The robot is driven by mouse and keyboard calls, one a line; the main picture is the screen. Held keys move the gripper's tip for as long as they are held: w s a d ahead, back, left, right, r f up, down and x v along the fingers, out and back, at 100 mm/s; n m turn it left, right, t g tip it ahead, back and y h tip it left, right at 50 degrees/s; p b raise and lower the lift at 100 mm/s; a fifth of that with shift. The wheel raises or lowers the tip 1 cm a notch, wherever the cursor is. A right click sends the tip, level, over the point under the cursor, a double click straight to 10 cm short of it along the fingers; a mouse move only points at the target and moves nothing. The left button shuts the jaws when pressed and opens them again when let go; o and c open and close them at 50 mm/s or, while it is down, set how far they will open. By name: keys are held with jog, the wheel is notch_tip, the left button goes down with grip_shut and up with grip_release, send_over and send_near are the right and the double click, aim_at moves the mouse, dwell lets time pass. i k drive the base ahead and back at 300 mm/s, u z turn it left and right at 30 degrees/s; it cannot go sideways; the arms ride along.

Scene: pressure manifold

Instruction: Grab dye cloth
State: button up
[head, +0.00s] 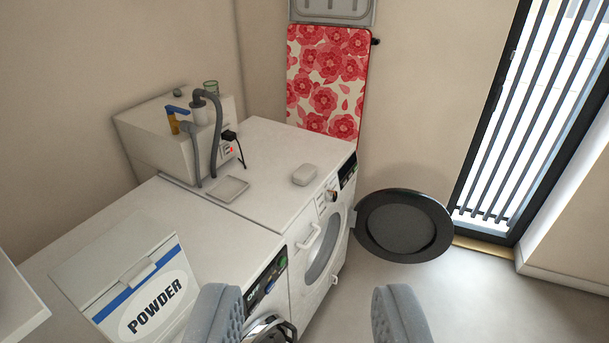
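I cannot pick out a dye cloth for certain in the head view. The only patterned fabric is a red-and-white floral surface (327,75) standing upright against the far wall, apparently an ironing board. My gripper (307,313) is at the bottom of the view. Its two grey padded fingers are wide apart with nothing held between them. It is in front of two white machines, and the floral surface is far beyond it.
Two white machines (270,150) stand side by side, bearing a POWDER box (130,285), a shallow dish (229,188), a small white block (304,175) and a box unit with hoses (150,140). A black round object (404,225) is right of them. Floor (500,305) at right is clear, beside a barred window (535,110).

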aim_at(303, 175)
jog(key=k, duration=0.6)
jog(key=z, duration=0.6)
jog(key=i, duration=1.05)
jog(key=z, duration=0.4)
jog(key=i, duration=1.25)
jog(key=u, duration=0.75)
jog(key=i, duration=0.65)
jog(key=u, duration=0.4)
jog(key=k, duration=0.9)
jog(key=u, duration=0.2)
jog(key=i, duration=0.6)
jog(key=z, duration=0.05)
